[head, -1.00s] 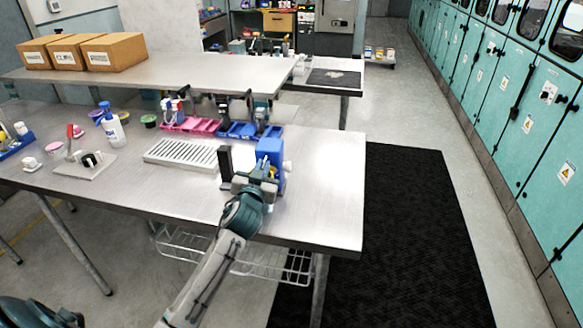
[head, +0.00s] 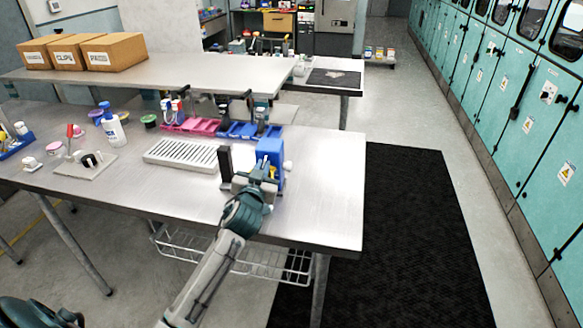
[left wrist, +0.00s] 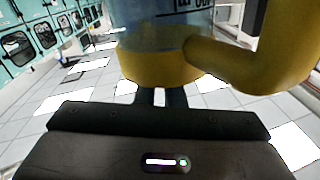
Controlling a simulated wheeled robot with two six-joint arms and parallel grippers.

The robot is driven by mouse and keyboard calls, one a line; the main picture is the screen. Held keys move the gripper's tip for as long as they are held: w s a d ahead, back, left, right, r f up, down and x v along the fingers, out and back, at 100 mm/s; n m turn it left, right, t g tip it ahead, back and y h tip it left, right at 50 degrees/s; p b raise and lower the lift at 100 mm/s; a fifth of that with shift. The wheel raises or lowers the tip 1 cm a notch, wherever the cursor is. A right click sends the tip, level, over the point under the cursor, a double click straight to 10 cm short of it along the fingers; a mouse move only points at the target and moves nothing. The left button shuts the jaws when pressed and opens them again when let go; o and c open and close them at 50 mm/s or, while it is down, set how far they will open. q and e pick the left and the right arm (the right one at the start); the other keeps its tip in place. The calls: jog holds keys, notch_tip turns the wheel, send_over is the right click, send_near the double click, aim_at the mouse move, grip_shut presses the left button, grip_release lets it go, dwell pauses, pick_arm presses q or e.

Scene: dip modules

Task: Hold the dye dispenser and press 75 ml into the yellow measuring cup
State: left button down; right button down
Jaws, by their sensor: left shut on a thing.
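The dye dispenser, a white bottle with a blue pump top (head: 112,128), stands upright on the left part of the steel table in the head view. The yellow measuring cup (left wrist: 157,66) fills the top of the left wrist view, with a yellow base, a yellow handle at right and a clear bluish wall with dark print. The cup's inside is hidden.
A slotted white drip tray (head: 182,154) lies left of a black upright block (head: 226,162). Pink (head: 198,124) and blue (head: 240,131) bins stand behind. A small plate with a black part (head: 87,164) lies at left. The table's right end (head: 335,190) is clear.

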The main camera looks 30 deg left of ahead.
pick_arm(q)
jog(key=c, duration=1.5)
grip_release()
jog(key=shift+o, duration=0.2)
jog(key=v, duration=1.2)
